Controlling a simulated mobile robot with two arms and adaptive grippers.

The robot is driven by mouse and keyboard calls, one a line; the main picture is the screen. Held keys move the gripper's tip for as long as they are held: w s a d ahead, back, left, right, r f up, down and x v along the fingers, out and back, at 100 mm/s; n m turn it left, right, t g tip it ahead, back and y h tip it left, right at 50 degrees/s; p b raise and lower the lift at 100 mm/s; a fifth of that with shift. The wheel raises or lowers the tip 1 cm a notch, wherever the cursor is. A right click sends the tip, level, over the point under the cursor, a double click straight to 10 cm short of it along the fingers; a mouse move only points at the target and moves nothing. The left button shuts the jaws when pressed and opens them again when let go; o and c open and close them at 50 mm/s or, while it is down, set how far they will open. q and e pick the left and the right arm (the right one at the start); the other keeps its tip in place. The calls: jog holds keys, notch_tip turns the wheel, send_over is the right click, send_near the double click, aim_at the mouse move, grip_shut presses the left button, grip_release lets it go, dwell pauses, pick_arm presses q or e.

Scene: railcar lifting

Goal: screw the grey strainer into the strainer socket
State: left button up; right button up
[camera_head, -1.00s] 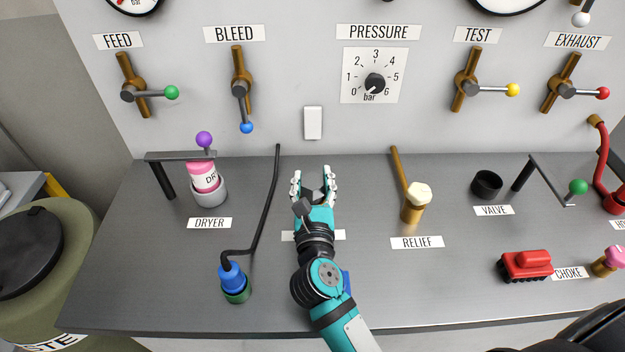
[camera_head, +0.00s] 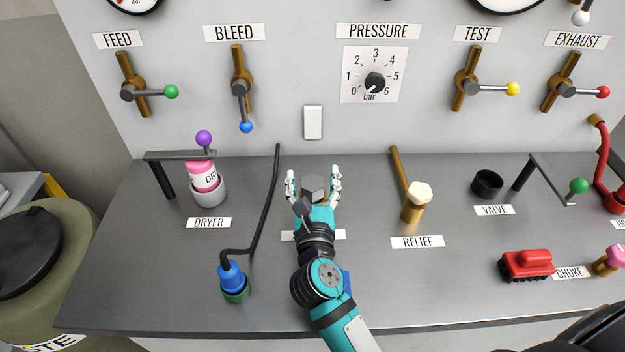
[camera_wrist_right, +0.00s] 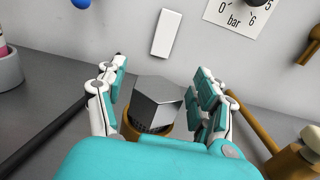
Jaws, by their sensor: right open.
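The grey strainer (camera_head: 314,187) is a hexagonal grey metal piece on the bench between the fingers of my right gripper (camera_head: 313,180). In the right wrist view the strainer (camera_wrist_right: 158,103) sits in a brass ring, the strainer socket (camera_wrist_right: 148,133), with a dark mesh band showing just above the rim. It looks slightly tilted there. The right gripper is open, with a finger on each side of the strainer and visible gaps to it. My gripper's palm hides the near part of the socket. My left gripper is out of view.
The brass relief valve (camera_head: 413,207) stands close on the right. The dryer cup (camera_head: 208,190) is further left, the black valve cup (camera_head: 487,184) further right. The control panel rises behind.

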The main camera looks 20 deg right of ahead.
jog(key=shift+s+a+f, duration=0.1)
jog(key=shift+s+f, duration=0.1)
jog(key=shift+f, duration=0.65)
jog(key=shift+s+a+f, duration=0.1)
jog(key=shift+s, duration=0.1)
jog(key=v, duration=0.3)
jog(key=r+v, duration=0.1)
jog(key=v, duration=0.7)
jog(key=shift+s+r, duration=0.1)
jog(key=shift+r, duration=0.25)
jog(key=shift+s+d, duration=0.2)
jog(key=shift+r, duration=0.1)
jog(key=shift+w+a, duration=0.15)
jog(key=shift+o, duration=0.2)
